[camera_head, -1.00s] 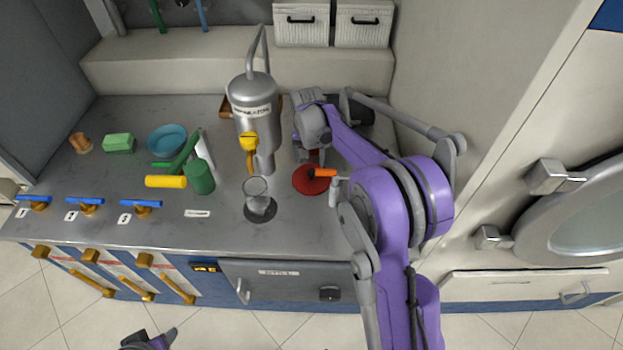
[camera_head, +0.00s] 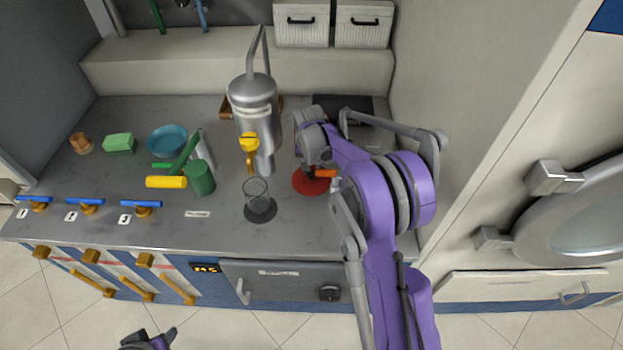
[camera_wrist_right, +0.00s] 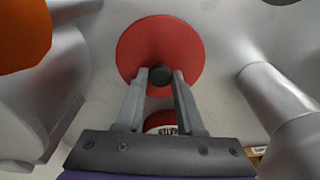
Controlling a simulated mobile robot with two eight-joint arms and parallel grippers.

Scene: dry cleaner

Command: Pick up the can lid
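The can lid is a flat red disc (camera_head: 308,184) with a dark round knob. It lies near the right part of the counter in the head view, partly covered by my right arm. In the right wrist view the red lid (camera_wrist_right: 190,40) is straight ahead. My right gripper (camera_wrist_right: 160,74) has its fingers apart, with the knob showing between their tips; a firm hold on the knob does not show. In the head view its fingertips are mostly hidden. A piece of my left gripper (camera_head: 150,340) shows at the bottom edge; its fingers are unclear.
An orange-topped item (camera_head: 325,173) stands close beside the lid. A steel tank (camera_head: 252,105) with a yellow tap stands left of it, above a glass (camera_head: 257,190). A green cylinder (camera_head: 200,178), yellow cylinder (camera_head: 165,182) and blue bowl (camera_head: 168,140) are further left.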

